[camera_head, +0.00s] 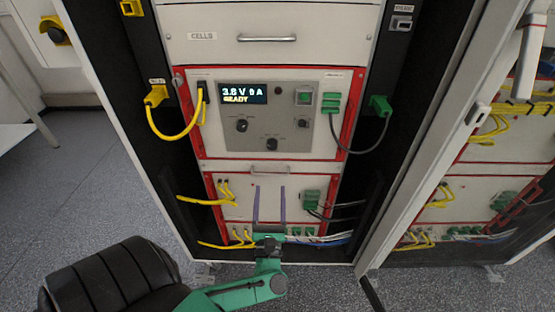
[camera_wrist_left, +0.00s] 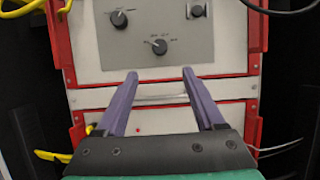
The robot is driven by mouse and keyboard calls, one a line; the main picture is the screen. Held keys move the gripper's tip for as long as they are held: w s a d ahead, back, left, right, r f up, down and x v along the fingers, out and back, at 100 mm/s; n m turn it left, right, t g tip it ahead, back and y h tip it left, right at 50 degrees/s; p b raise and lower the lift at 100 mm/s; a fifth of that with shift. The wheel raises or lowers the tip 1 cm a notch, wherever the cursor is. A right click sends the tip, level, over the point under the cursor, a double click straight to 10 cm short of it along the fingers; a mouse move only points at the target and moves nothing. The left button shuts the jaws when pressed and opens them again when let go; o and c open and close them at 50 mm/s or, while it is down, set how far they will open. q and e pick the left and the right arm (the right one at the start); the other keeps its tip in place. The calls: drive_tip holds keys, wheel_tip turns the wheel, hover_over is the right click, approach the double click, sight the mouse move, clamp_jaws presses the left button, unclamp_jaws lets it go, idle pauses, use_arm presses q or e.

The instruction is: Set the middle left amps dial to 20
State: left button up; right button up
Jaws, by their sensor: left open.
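The middle unit of the left rack has a grey control panel (camera_head: 265,130) with a display (camera_head: 243,94) reading 3.8 V 0 A READY. Two black dials show on it: a left dial (camera_head: 242,125) and a lower dial (camera_head: 272,144). In the left wrist view the left dial (camera_wrist_left: 119,19) and lower dial (camera_wrist_left: 159,46) show with scale marks around them. The print is too small to tell which is amps. My left gripper (camera_head: 269,188) is open and empty, its purple fingers upright below the panel. In the wrist view its fingertips (camera_wrist_left: 160,74) lie below the lower dial, apart from it.
Yellow cables (camera_head: 175,134) hang left of the panel and a dark cable with green plugs (camera_head: 380,106) hangs right. A drawer handle (camera_head: 270,171) runs below the panel, behind the fingers. An open cabinet door (camera_head: 433,130) stands at the right.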

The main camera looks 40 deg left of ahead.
sight(272, 148)
use_arm(q)
drive_tip(key=p+x, duration=0.1)
drive_tip(key=x, duration=1.2)
drive_tip(key=shift+r+p, duration=0.3)
clamp_jaws()
use_arm(e)
drive_tip(key=shift+s+r, duration=0.25)
drive_tip(key=shift+r, duration=0.3)
drive_tip(key=shift+s+r, duration=0.25)
drive_tip(key=shift+r, duration=0.25)
